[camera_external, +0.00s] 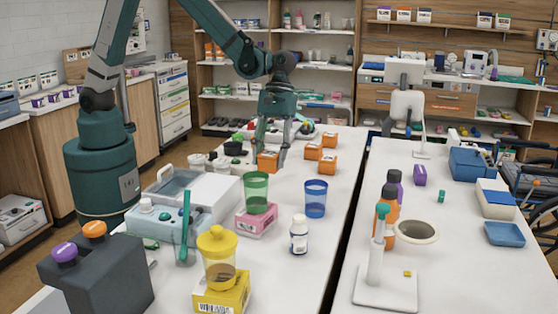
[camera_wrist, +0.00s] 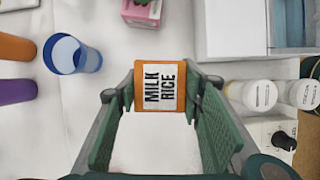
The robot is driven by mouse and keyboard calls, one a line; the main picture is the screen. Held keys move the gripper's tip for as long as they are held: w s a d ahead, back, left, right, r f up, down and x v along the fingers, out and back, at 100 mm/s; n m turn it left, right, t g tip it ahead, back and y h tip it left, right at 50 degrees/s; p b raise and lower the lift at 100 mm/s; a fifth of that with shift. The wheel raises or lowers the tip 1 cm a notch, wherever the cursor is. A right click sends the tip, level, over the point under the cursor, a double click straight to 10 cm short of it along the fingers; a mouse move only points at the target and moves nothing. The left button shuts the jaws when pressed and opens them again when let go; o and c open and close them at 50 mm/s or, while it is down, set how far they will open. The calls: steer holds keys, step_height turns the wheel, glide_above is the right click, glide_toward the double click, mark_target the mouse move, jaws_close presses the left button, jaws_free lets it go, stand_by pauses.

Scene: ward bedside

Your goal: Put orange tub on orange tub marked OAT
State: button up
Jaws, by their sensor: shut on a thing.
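My gripper (camera_external: 271,151) is shut on an orange tub (camera_external: 268,162) over the far part of the white table. In the wrist view this tub (camera_wrist: 160,86) sits between the two green fingers, and its white label reads MILK RICE. I cannot tell whether it touches the table. Three other orange tubs stand to its right in the external view: one nearer (camera_external: 327,165), one in the middle (camera_external: 313,152) and one farther back (camera_external: 329,139). Their labels are too small to read, so I cannot tell which is marked OAT.
A blue cup (camera_external: 316,198), a green cup (camera_external: 256,191) on a pink box (camera_external: 255,222) and a white bottle (camera_external: 299,234) stand nearer the camera. White-lidded jars (camera_wrist: 260,95) are right of the gripper in the wrist view. A dark gap separates the two tables.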

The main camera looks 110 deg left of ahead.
steer(key=shift+a, duration=0.1)
steer(key=w+a+r+n+t+p, duration=0.1)
steer(key=w+a+r+n, duration=0.15)
steer(key=a, duration=0.75)
steer(key=w+a+r+n+t+p, duration=0.1)
steer(key=w+a+n+p, duration=0.15)
steer(key=a, duration=0.75)
step_height(320, 180, up, 2)
steer(key=n+t+y+p, duration=0.1)
steer(key=n+t, duration=0.1)
steer(key=n, duration=0.3)
glide_above(316, 146)
steer(key=s+a, duration=0.1)
steer(key=shift+s+r, duration=0.1)
steer(key=shift+r, duration=0.1)
steer(key=shift+f, duration=3.15)
steer(key=shift+f, duration=1.85)
steer(key=shift+f, duration=0.15)
